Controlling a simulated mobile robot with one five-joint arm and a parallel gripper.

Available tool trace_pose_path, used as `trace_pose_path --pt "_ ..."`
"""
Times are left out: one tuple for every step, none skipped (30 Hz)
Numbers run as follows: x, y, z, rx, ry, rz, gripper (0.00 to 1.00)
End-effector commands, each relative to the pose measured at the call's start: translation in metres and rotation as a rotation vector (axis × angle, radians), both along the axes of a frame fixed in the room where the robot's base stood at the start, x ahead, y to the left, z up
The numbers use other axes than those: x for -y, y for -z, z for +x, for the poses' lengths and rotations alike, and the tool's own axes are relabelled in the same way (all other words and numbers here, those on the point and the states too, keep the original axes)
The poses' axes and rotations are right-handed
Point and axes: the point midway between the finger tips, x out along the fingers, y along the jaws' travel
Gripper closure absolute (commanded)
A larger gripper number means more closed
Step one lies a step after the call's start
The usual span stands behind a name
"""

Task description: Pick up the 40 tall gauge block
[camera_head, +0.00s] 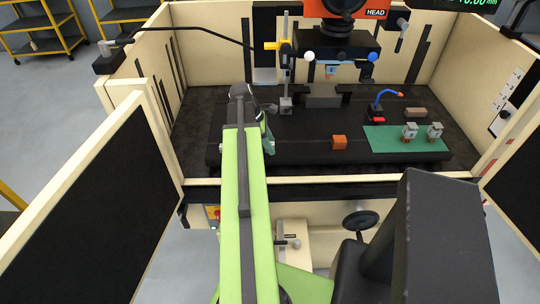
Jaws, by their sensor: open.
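I cannot tell for sure which thing is the 40 tall gauge block; no marking is readable. A small brownish block (415,112) lies behind the green mat (385,146). An orange-brown block (339,142) sits on the dark table just left of the mat. My green arm reaches forward over the enclosure's front edge. My gripper (267,138) is at its far end, left of the orange-brown block and apart from it. It is open, though the arm partly hides it and its fingers are hard to make out.
Two grey holders with copper-coloured parts (409,132) (434,131) stand on the green mat. A red-based piece with a blue hose (379,107) stands behind it. The machine head (345,43) hangs over a grey block (323,95). Cream walls enclose the table.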

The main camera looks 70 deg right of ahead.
Motion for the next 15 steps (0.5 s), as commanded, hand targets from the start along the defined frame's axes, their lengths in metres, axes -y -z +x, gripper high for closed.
trace_pose_path --pt "0.0007 0.0092 -0.0021 0.0 0.001 0.0 0.53" --pt "0.0009 0.0087 -0.0026 0.0 0.001 0.0 0.53" --pt "0.0011 0.0073 -0.0028 0.0 0.001 0.0 0.53" --pt "0.0011 0.0061 -0.0028 0.0 0.001 0.0 0.53" --pt "0.001 0.0054 -0.0026 0.0 0.001 0.0 0.53" --pt "0.001 0.0052 -0.0026 0.0 0.001 0.0 0.53" --pt "0.001 0.0051 -0.0026 0.0 0.001 0.0 0.53" --pt "0.001 0.0051 -0.0026 0.0 0.001 0.0 0.55" --pt "0.001 0.0051 -0.0027 0.0 0.001 0.0 0.61" --pt "0.001 0.0051 -0.0027 0.0 0.001 0.0 0.65" --pt "0.0009 0.0051 -0.0027 0.0 0.001 0.0 0.68" --pt "0.0009 0.0051 -0.0027 0.0 0.001 0.0 0.74" --pt "0.0009 0.0051 -0.0027 0.0 0.001 0.0 0.78" --pt "0.0009 0.0051 -0.0027 0.0 0.001 0.0 0.82" --pt "0.0009 0.0051 -0.0027 0.0 0.001 0.0 0.87"
